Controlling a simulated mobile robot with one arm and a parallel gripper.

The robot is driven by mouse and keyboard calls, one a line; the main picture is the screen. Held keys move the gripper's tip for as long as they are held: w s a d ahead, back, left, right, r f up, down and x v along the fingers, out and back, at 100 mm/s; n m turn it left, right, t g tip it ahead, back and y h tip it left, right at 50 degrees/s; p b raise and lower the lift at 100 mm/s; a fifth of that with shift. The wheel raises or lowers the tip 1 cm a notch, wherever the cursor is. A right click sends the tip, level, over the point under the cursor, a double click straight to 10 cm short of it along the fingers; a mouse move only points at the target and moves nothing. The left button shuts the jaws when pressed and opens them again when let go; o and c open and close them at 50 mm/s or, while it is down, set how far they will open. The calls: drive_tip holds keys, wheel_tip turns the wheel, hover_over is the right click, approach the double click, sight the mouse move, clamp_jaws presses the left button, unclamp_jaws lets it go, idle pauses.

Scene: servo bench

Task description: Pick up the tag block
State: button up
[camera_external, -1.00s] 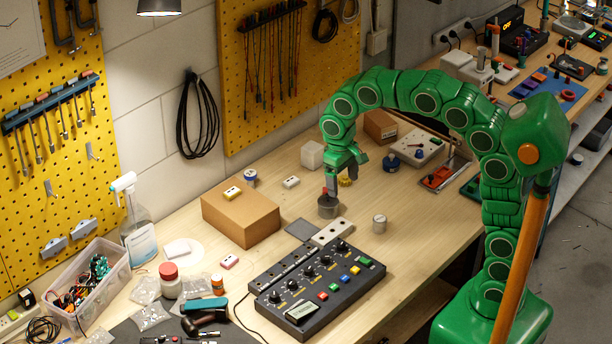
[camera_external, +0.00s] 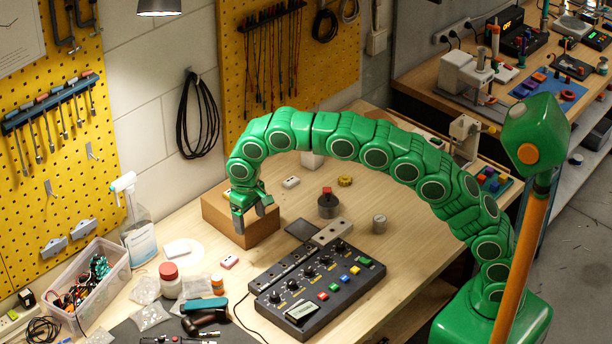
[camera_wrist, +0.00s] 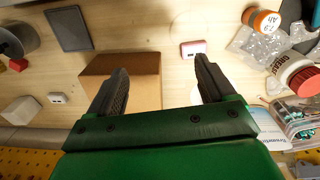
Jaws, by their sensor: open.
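My gripper (camera_external: 252,213) is open, with its fingers pointing down at the front of the brown cardboard box (camera_external: 262,232). In the wrist view the fingers (camera_wrist: 162,66) are spread with nothing between them, and the box (camera_wrist: 125,64) lies beneath and beside the left finger. Small tag-like blocks are in view: a white one (camera_external: 291,182) right of the box, also in the wrist view (camera_wrist: 57,97), and a pink-and-white one (camera_external: 229,261) left of the control panel, also in the wrist view (camera_wrist: 194,49). I cannot tell which is the tag block.
A black control panel (camera_external: 318,290) stands at the front. A jar (camera_external: 170,284), bags and a clear bin (camera_external: 88,290) crowd the left.

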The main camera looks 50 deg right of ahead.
approach(231, 260)
drive_tip(key=shift+s+a+f, duration=0.1)
drive_tip(key=shift+a+f, duration=0.05)
drive_tip(key=shift+f, duration=4.05)
drive_tip(key=shift+d, duration=0.2)
drive_tip(key=c, duration=1.1)
